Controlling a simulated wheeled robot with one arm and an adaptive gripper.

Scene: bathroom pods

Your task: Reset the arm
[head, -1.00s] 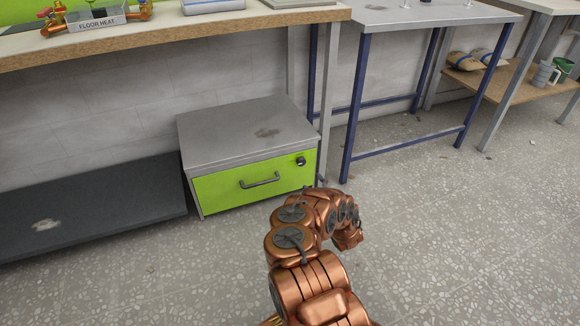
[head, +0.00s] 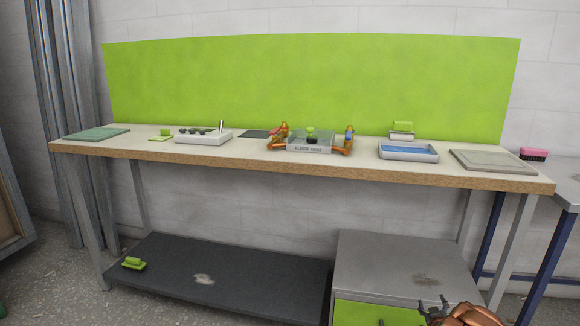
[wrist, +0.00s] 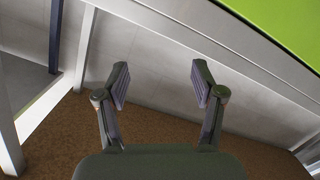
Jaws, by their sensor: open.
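My gripper (head: 433,305) shows at the bottom right of the head view, at the end of my copper arm, in front of the grey cabinet (head: 395,259) with a green drawer front. In the wrist view, my gripper (wrist: 160,85) has its two dark fingers spread wide apart. Nothing is between them. Most of my arm is below the edge of the head view.
A long workbench (head: 290,174) with a green back panel (head: 310,85) holds trays, a blue-filled basin (head: 408,152) and a copper-piped fixture (head: 310,142). A dark low shelf (head: 230,268) carries a green sponge-like item (head: 133,263). A blue-legged table (head: 566,193) stands right.

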